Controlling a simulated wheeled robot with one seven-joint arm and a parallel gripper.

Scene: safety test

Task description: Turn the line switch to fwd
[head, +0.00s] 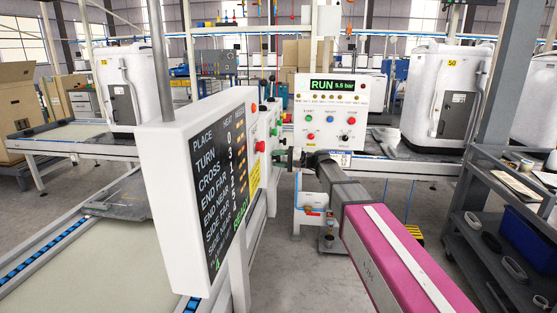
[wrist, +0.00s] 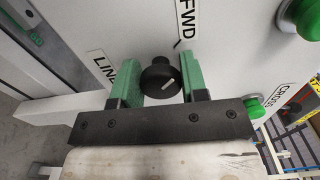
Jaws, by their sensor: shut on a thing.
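The line switch is a black round knob (wrist: 159,76) with a short white mark, on a white panel in the wrist view. The mark slants toward the upper right of the picture. The FWD label (wrist: 187,18) is above the knob, with a thin tick below it. The LINE label (wrist: 103,70) is to the left. My gripper (wrist: 160,80) has its green fingers on both sides of the knob and is shut on it. In the head view my gripper (head: 289,157) is at the side of the panel, and the knob cannot be made out.
Green buttons (wrist: 254,107) sit right of the knob, one by the CROSS label. A white display box (head: 185,185) stands left of my arm. A control box (head: 330,108) reading RUN is behind the gripper. A grey shelf cart (head: 490,215) stands at right.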

